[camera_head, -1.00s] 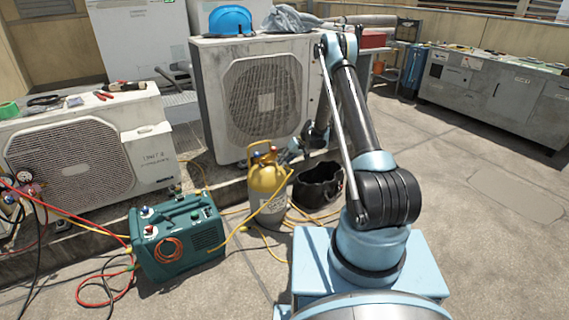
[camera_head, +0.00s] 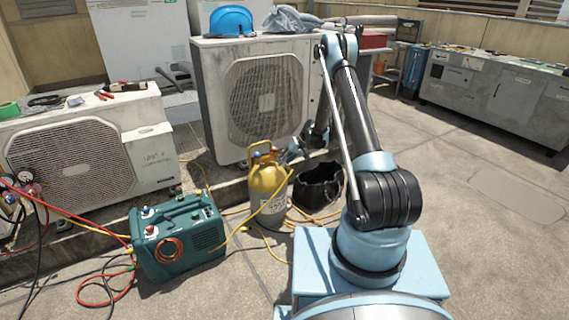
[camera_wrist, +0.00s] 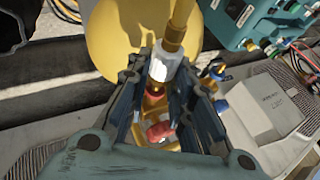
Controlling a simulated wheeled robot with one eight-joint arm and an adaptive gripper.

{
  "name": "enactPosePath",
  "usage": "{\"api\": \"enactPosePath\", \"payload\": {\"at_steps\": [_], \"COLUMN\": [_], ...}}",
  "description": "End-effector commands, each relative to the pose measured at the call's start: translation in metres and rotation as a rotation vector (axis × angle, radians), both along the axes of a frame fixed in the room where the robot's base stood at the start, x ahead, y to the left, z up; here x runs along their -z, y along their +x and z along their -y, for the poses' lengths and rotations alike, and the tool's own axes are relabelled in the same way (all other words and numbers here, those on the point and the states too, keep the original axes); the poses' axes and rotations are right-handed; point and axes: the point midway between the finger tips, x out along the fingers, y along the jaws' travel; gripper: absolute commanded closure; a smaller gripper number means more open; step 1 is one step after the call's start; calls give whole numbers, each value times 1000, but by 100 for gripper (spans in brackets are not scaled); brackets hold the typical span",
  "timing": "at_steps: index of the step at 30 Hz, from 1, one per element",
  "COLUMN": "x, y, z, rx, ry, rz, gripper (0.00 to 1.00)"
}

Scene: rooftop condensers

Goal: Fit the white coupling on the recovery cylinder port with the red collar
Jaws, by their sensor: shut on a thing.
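The recovery cylinder (camera_head: 268,180), yellow on top and grey below, stands upright on the ground in the head view. My gripper (camera_head: 293,148) is beside its top, small and partly hidden by my arm there. In the wrist view my gripper (camera_wrist: 167,72) is shut on the white coupling (camera_wrist: 168,66), which sits on the end of a yellow hose (camera_wrist: 178,25). A red collar (camera_wrist: 156,88) with brass-coloured parts shows right beside the coupling's end, between the fingers. I cannot tell whether the coupling is seated on that port. A further red part (camera_wrist: 160,131) shows deeper between the fingers.
A blue-capped fitting (camera_wrist: 214,71) is close to the right finger. The green recovery machine (camera_head: 177,236) stands left of the cylinder, and a black bucket (camera_head: 319,186) stands right. Yellow hoses lie around the cylinder's base. Condenser units (camera_head: 255,100) stand behind. Ground at right is clear.

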Motion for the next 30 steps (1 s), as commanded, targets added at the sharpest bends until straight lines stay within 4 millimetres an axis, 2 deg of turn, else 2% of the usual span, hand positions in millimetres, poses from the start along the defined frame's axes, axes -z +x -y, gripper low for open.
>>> {"api": "enactPosePath", "payload": {"at_steps": [30], "x": [0], "y": [10], "z": [-7], "rx": [0], "ry": [0], "rz": [0], "gripper": [100]}}
